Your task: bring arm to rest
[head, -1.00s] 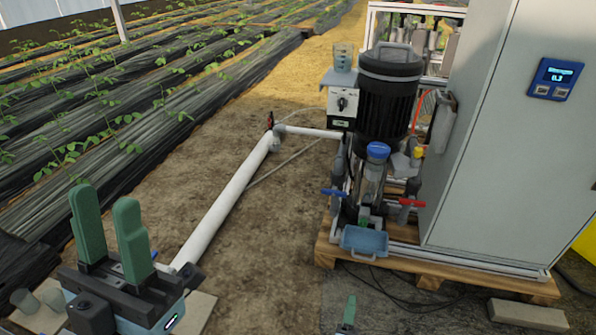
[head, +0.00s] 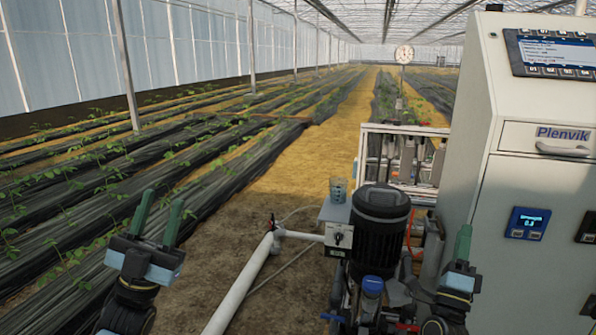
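My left gripper (head: 161,200) is at the lower left in the head view, with its two green fingers pointing up and apart. It is open and nothing shows between the fingers. My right gripper (head: 463,232) is at the lower right, in front of the grey cabinet (head: 480,205). It is seen edge-on, so only one green finger shows and its opening cannot be judged. No object shows in it.
A beaker (head: 338,189) sits on a small box (head: 338,238). A white pipe (head: 240,285) runs between the grippers. Planted rows (head: 60,210) lie left.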

